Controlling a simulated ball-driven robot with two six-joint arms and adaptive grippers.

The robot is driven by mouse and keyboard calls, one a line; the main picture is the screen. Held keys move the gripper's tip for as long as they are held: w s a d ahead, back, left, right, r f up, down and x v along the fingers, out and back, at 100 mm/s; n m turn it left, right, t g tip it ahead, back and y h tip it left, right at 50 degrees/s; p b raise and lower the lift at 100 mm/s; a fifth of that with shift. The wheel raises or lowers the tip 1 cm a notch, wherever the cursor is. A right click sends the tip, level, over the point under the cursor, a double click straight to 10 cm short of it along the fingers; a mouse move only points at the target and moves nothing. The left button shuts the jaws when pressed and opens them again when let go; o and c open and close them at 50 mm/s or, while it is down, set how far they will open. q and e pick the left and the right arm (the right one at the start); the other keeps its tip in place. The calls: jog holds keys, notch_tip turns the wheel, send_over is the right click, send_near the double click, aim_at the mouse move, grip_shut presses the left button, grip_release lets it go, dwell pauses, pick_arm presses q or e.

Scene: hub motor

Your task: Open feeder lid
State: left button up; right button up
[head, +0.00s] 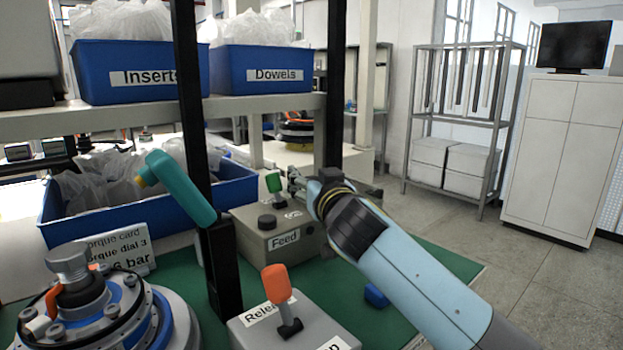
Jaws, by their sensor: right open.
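The grey feeder box labelled "Feed" (258,246) stands on the green bench top at the middle. It has a black knob (267,222) on top and a green-tipped lever (274,183) behind the knob. No separate lid edge can be made out. My right gripper (296,184) is over the box's right rear part, beside the green lever, with its fingers pointing left. It is open. Whether it touches the lever or the box cannot be told. My left gripper is out of view.
A grey box labelled "Release" (262,325) with an orange lever (277,285) stands in front. A hub motor (95,310) is at lower left. A teal tool (180,188) hangs near a black post (188,80). Blue bins (140,88) fill the shelf. A blue block (376,296) lies right.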

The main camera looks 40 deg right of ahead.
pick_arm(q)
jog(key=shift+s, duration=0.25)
pick_arm(e)
grip_shut()
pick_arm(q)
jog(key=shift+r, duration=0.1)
